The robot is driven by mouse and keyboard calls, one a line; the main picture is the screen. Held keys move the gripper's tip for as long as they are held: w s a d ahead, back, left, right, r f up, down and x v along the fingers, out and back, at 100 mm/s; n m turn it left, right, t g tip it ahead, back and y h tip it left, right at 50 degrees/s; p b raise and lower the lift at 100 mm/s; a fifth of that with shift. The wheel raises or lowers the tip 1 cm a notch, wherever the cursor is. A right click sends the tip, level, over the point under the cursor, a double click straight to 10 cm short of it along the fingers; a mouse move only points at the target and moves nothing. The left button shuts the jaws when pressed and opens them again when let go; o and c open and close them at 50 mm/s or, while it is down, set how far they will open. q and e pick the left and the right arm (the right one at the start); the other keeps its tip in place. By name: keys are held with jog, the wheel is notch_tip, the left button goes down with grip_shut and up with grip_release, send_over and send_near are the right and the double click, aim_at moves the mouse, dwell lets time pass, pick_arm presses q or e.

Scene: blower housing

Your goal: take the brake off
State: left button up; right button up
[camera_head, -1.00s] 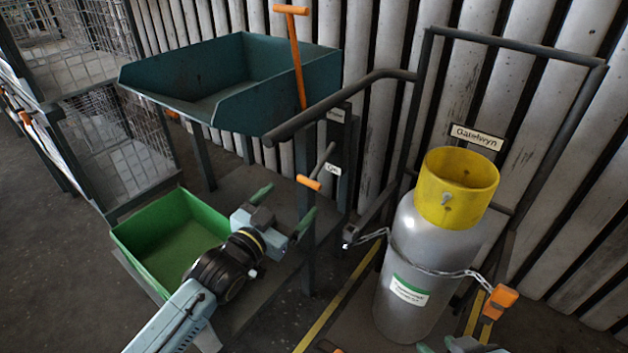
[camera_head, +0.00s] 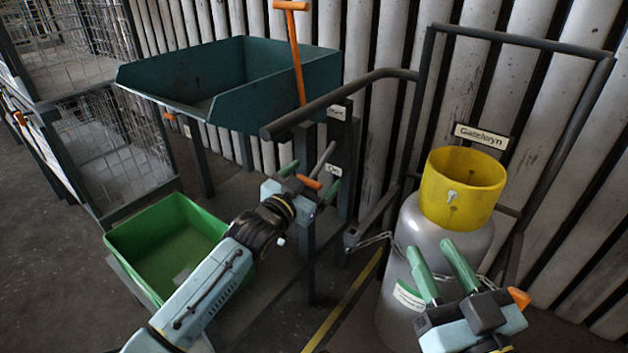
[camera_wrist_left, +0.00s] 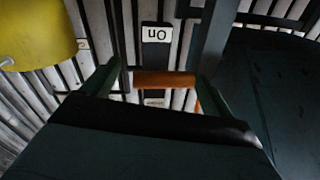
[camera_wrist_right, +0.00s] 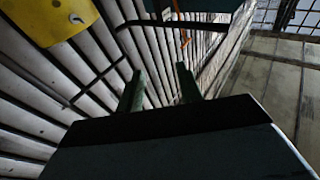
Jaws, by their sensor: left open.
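The brake lever is a grey bar (camera_head: 323,158) with an orange grip (camera_head: 309,183), on a post beside an "On" label (camera_head: 334,170). In the left wrist view the orange grip (camera_wrist_left: 165,79) lies crosswise between the fingers, and the "On" label (camera_wrist_left: 157,34) appears upside down. My left gripper (camera_head: 311,177) is open with its fingers at either end of the grip; I cannot tell whether they touch it. My right gripper (camera_head: 431,246) is open and empty in front of the grey gas cylinder (camera_head: 398,245). It also shows empty in the right wrist view (camera_wrist_right: 158,72).
The cylinder has a yellow collar (camera_head: 463,188) and a chain (camera_head: 372,241) around it. A teal hopper (camera_head: 285,85) with an upright orange handle (camera_head: 296,60) stands behind my left arm. A green bin (camera_head: 135,240) is at left. A dark rail (camera_head: 340,100) runs above the lever.

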pick_arm(q)
jog(key=shift+w+d, duration=0.3)
jog(key=shift+w, duration=0.2)
pick_arm(e)
jog(key=shift+s+a+r+t, duration=0.15)
jog(key=shift+r+t, duration=0.25)
jog(key=shift+r, duration=0.2)
jog(key=shift+s+d+r+t, duration=0.1)
jog(key=shift+s+r+t, duration=0.05)
jog(key=shift+r+t, duration=0.35)
